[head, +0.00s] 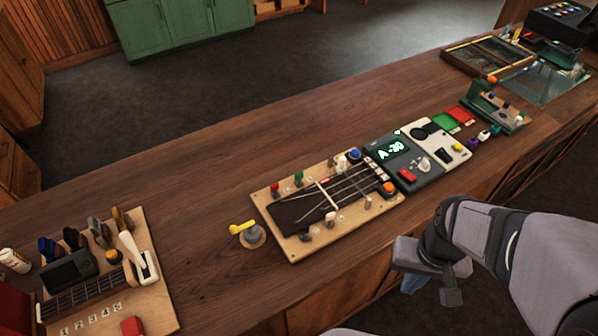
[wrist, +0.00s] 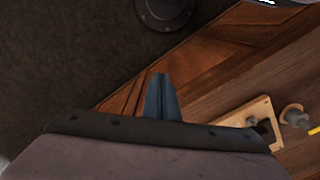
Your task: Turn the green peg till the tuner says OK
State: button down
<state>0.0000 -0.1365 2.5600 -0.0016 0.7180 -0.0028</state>
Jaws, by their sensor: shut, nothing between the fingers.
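The green peg (head: 298,178) stands upright at the far edge of the wooden string board (head: 290,250), beside a red peg (head: 275,188). The tuner (head: 405,160) sits to the right of the board; its lit screen reads "A" and a negative number that looks like -39. My gripper (head: 412,285) hangs off the near side of the counter, in front of the board and apart from it. In the wrist view my gripper (wrist: 160,78) has its blue fingers together and empty. A corner of the board (wrist: 245,112) shows there; the green peg cannot be made out.
A yellow-handled tool (head: 243,229) stands on a round base left of the board. A second board with tools (head: 160,300) lies at the far left. A white device (head: 440,140) adjoins the tuner. The counter behind the board (head: 230,160) is clear.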

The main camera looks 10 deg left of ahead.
jog(key=c, duration=2.1)
grip_release()
jog(key=o, duration=0.5)
jog(key=shift+w+a, duration=0.1)
jog(key=shift+w, duration=0.2)
jog(key=shift+o, duration=0.2)
jog(key=w+a+r+n+t+y+b, duration=0.1)
jog(key=w+a+r+n+b, duration=0.1)
jog(key=w+a, duration=0.7)
jog(key=w+n+b, duration=0.1)
jog(key=w+n, duration=0.1)
jog(key=w, duration=0.2)
jog(key=shift+a+t+b, duration=0.2)
jog(key=shift+t+b, duration=0.15)
jog(key=shift+t, duration=0.05)
jog(key=n+t+y+b, duration=0.1)
jog(key=n+y+b, duration=0.15)
jog(key=n, duration=0.25)
send_near(299, 173)
jog(key=shift+p+x, duration=0.85)
jog(key=shift+x, duration=3.3)
jog(key=shift+s, duration=0.1)
grip_shut()
